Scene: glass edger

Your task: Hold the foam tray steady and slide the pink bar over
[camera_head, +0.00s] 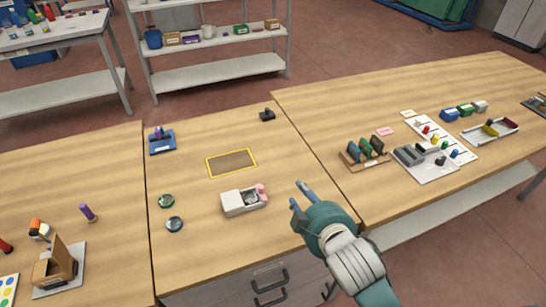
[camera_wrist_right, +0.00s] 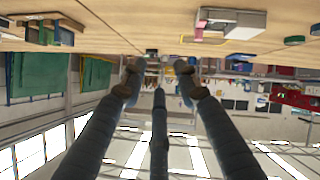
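The white foam tray (camera_head: 232,207) lies on the middle table, left of my right gripper. It has a grey hollow, and the pink bar (camera_head: 261,189) sits at its right end. In the right wrist view the tray (camera_wrist_right: 240,21) shows at the top with the pink bar (camera_wrist_right: 198,31) at its left end. My right gripper (camera_head: 299,192) is open and empty, to the right of the tray and apart from it. Its spread fingers also show in the right wrist view (camera_wrist_right: 158,75). My left gripper is not in view.
A yellow-edged brown rectangle (camera_head: 231,163) lies behind the tray. Two round discs (camera_head: 166,201) (camera_head: 174,224) lie to its left. A blue holder (camera_head: 161,142) and a small black object (camera_head: 267,115) stand farther back. The right table (camera_head: 330,110) holds racks and small parts. The tabletop around the tray is clear.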

